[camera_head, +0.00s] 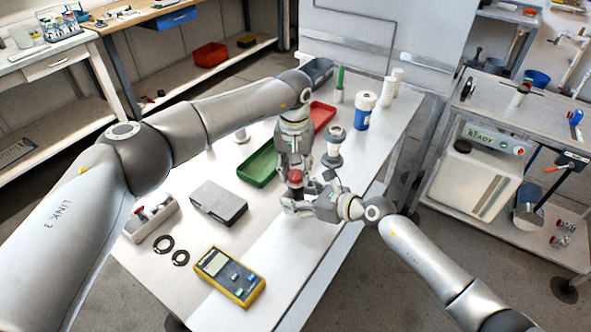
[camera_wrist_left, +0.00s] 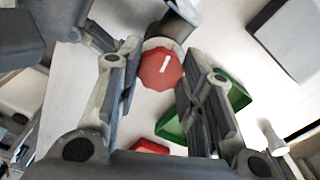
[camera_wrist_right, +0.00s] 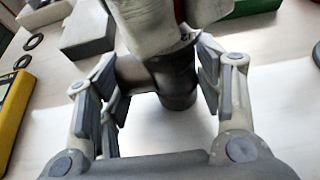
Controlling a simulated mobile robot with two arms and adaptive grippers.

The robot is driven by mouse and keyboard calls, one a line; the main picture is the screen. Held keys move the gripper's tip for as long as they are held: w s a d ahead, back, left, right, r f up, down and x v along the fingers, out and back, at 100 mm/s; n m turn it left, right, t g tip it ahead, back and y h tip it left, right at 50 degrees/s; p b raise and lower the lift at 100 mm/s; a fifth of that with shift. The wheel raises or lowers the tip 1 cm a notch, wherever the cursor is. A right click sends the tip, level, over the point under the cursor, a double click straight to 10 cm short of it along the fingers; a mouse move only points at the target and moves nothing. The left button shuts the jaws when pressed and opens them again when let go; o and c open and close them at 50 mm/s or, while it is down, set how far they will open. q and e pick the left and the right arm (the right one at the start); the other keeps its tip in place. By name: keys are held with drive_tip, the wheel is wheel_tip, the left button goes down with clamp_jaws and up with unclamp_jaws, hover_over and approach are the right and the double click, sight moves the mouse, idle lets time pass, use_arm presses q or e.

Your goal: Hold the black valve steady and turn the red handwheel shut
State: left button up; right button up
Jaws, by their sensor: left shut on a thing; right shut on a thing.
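The red handwheel (camera_head: 296,177), with a white mark on its top, shows at the table's centre. My left gripper (camera_head: 294,172) comes down on it from above and is shut on it. In the left wrist view the red handwheel (camera_wrist_left: 161,68) lies between the left fingers. The black valve (camera_wrist_right: 172,82) shows as a dark pipe-like body between the right fingers in the right wrist view. My right gripper (camera_head: 300,203) reaches in from the right, below the handwheel, and is shut on the valve. In the head view the grippers mostly hide the valve body.
A green tray (camera_head: 259,182) is left of the valve; a red tray (camera_head: 322,116) is behind. A blue-and-white bottle (camera_head: 365,110) stands back right. The near table strip is clear.

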sight(294, 174)
use_arm(q)
drive_tip(key=shift+w+a+m, duration=0.1)
drive_tip(key=shift+a+m, duration=0.05)
drive_tip(key=shift+m, duration=1.05)
drive_tip(key=o, duration=1)
drive_tip(key=shift+o, duration=0.2)
wheel_tip(294, 174, up, 12)
